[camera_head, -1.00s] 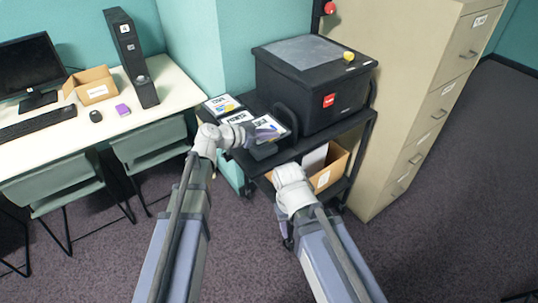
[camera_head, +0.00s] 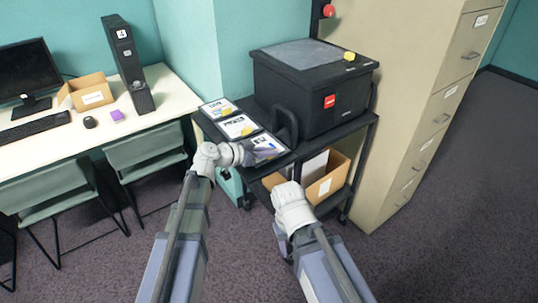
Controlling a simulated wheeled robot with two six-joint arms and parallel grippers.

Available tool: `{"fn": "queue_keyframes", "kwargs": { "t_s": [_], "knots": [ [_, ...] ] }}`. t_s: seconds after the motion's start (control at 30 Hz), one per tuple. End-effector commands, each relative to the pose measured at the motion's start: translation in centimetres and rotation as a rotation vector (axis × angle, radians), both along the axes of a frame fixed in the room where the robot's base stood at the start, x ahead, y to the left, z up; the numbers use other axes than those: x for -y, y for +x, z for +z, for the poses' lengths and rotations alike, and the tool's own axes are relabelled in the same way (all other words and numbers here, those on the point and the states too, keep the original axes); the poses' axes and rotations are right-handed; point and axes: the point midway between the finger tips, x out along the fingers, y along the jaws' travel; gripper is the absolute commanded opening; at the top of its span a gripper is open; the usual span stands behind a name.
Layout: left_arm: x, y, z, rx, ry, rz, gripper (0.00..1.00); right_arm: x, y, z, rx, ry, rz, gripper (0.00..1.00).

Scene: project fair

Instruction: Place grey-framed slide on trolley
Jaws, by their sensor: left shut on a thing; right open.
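The black trolley (camera_head: 328,133) stands in the middle against the teal wall. The framed slide (camera_head: 268,146) in my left gripper (camera_head: 252,155) is at the trolley top's front left corner. It has a white face with dark print and a yellow mark, and its frame looks grey. The gripper is shut on its near left edge. I cannot tell whether the slide touches the top. Two similar slides, a middle one (camera_head: 238,126) and a far one (camera_head: 218,108), lie behind it in a row. My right gripper (camera_head: 289,188) is open and empty before the lower shelf, its fingers mostly hidden.
A large black machine (camera_head: 310,95) with a red label and yellow knob fills most of the trolley top. A cardboard box (camera_head: 325,186) sits on the lower shelf. A beige filing cabinet (camera_head: 420,110) stands right. A desk (camera_head: 165,105) with chairs is left.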

Motion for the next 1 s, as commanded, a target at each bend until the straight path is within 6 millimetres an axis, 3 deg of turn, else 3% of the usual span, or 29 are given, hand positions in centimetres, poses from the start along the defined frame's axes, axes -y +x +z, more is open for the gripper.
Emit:
{"fn": "queue_keyframes", "kwargs": {
  "t_s": [0.17,0.2,0.47,0.77,1.0],
  "knots": [
    [0.0,0.0,-0.3,0.000,0.000,0.000,0.00,0.0,0.0,-0.3,0.000,0.000,0.000,0.50],
    [0.0,0.0,-0.3,0.000,0.000,0.000,0.14,0.0,0.0,-0.3,0.000,0.000,0.000,0.50],
    [0.0,0.0,-0.2,0.000,0.000,0.000,0.42,0.0,0.0,-0.2,0.000,0.000,0.000,0.50],
    [0.0,0.0,0.2,0.000,0.000,0.000,0.42,0.0,0.0,0.2,0.000,0.000,0.000,0.50],
    [-3.0,-2.4,2.0,-0.001,0.000,0.004,0.42,0.0,0.0,2.0,0.000,0.000,0.000,0.50]
  ]
}}
